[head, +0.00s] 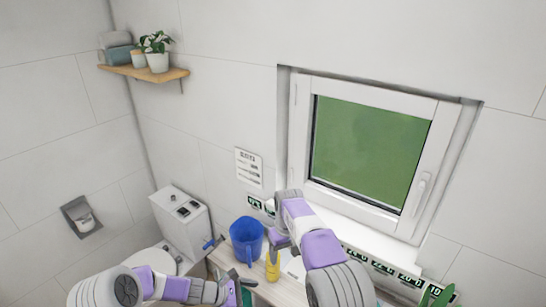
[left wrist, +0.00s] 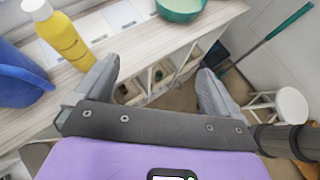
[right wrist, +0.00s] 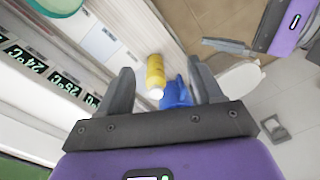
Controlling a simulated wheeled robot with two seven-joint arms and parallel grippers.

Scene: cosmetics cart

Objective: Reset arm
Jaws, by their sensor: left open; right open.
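My right gripper (head: 281,240) hangs above the cart top in the head view. In the right wrist view its jaws (right wrist: 161,70) are open and empty. The yellow bottle (right wrist: 155,70) and the blue pitcher (right wrist: 177,92) show beyond them. My left gripper (head: 240,287) is low in the head view, near the cart's front edge. In the left wrist view its jaws (left wrist: 158,70) are open with nothing between them. The yellow bottle (left wrist: 70,40) stands upright at their left.
The wooden cart top (head: 220,260) holds the blue pitcher (head: 246,238), the yellow bottle (head: 272,267) and a green bowl (left wrist: 180,8). A window (head: 368,150) is behind at right, a toilet (head: 182,222) at left. Floor beside the cart shows a green-handled dustpan (left wrist: 265,40) and a white stool (left wrist: 290,106).

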